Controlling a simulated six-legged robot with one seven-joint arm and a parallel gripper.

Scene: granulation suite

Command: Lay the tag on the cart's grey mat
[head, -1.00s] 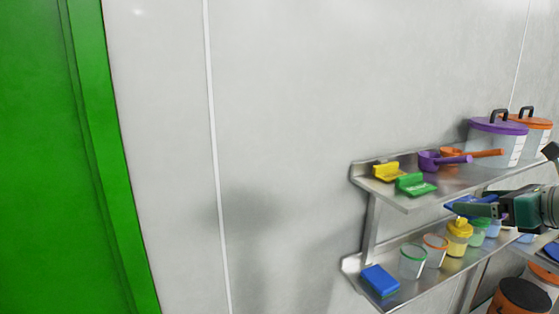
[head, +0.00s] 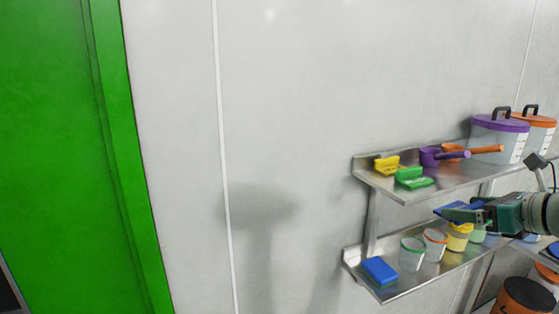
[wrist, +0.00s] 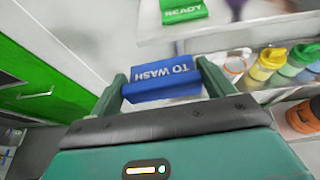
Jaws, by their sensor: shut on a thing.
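A blue tag lettered "TO WASH" (wrist: 160,80) is between the two green fingers of my gripper (wrist: 160,90) in the wrist view. My gripper is shut on it, one finger at each end. In the head view the blue tag (head: 450,211) is held in the air at my gripper (head: 462,213), between the upper and lower shelves as pictured. The cart and its grey mat do not show in either view.
The upper steel shelf (head: 385,184) holds a green READY tag (head: 413,179), a yellow tag (head: 387,164), scoops and lidded tubs. A green door (head: 50,150) is at left; bare wall lies between.

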